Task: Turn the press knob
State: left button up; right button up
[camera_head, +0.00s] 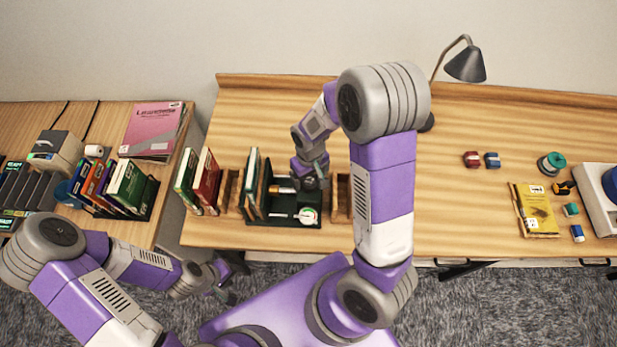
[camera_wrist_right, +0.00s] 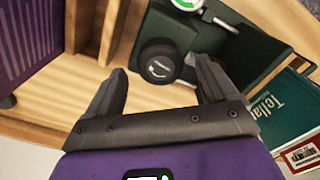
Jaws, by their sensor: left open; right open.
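The press is a dark green stand (camera_head: 262,214) on the desk, with books pressed at its left end. Its round black knob (camera_wrist_right: 160,64) shows in the right wrist view, with a white mark on its face. My right gripper (camera_wrist_right: 160,68) is open, its fingers on either side of the knob with a gap at each side. In the head view my right gripper (camera_head: 312,181) is over the press and hides the knob. My left gripper (camera_head: 224,287) is open and empty, in front of the desk, away from the press.
A round white gauge (camera_head: 308,215) sits on the press. Wooden dividers (camera_head: 341,198) flank it. Red and green books (camera_head: 206,181) stand to its left. A lamp (camera_head: 466,65), a yellow packet (camera_head: 537,209) and small items are at right. The desk between is clear.

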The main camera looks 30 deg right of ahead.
aim_at(309, 184)
jog(key=shift+f, duration=1.35)
jog(key=c, duration=1.1)
jog(key=shift+o, duration=0.2)
jog(key=shift+m, duration=0.3)
jog(key=m, duration=0.3)
jog(key=shift+w+m, duration=0.1)
jog(key=shift+m, duration=0.3)
jog(key=m+p, duration=0.1)
jog(key=m, duration=0.2)
jog(key=shift+m+p, duration=0.35)
jog(key=shift+m, duration=1.25)
